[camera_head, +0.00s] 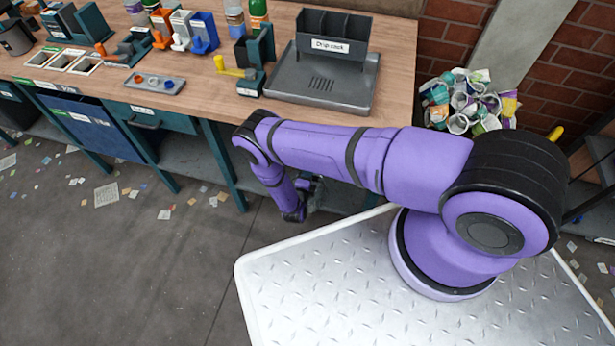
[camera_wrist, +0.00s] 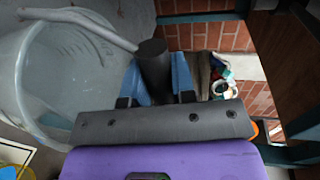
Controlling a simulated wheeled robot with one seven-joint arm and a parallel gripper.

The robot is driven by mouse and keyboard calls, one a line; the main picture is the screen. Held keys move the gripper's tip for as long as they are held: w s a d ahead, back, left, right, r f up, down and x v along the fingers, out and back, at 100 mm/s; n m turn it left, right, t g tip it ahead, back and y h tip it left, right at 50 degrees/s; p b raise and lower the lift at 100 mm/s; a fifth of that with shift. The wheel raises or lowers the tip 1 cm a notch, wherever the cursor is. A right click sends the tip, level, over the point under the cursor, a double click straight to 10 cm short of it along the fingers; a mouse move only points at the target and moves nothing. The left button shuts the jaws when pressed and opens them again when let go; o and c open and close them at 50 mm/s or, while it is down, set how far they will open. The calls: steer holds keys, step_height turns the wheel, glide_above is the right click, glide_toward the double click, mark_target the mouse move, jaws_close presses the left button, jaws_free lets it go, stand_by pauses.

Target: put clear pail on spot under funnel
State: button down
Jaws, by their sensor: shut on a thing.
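In the wrist view the clear pail (camera_wrist: 62,75) fills the left side, tilted in the picture, its open rim facing the camera. A pale curved bail handle (camera_wrist: 85,22) runs from it towards a dark grey cylindrical grip (camera_wrist: 154,68). My gripper (camera_wrist: 158,80) has its blue fingers shut on this grip, the pail hanging beside them. In the head view my arm hangs down in front of the bench, and the gripper is mostly hidden behind it. I cannot make out the pail there. I cannot pick out a funnel or the spot under it in either view.
Paper scraps litter the floor (camera_head: 130,260).

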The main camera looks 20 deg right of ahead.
steer(key=c, duration=1.3)
jaws_free()
steer(key=shift+f, duration=0.1)
steer(key=o, duration=0.4)
steer(key=shift+c, duration=0.2)
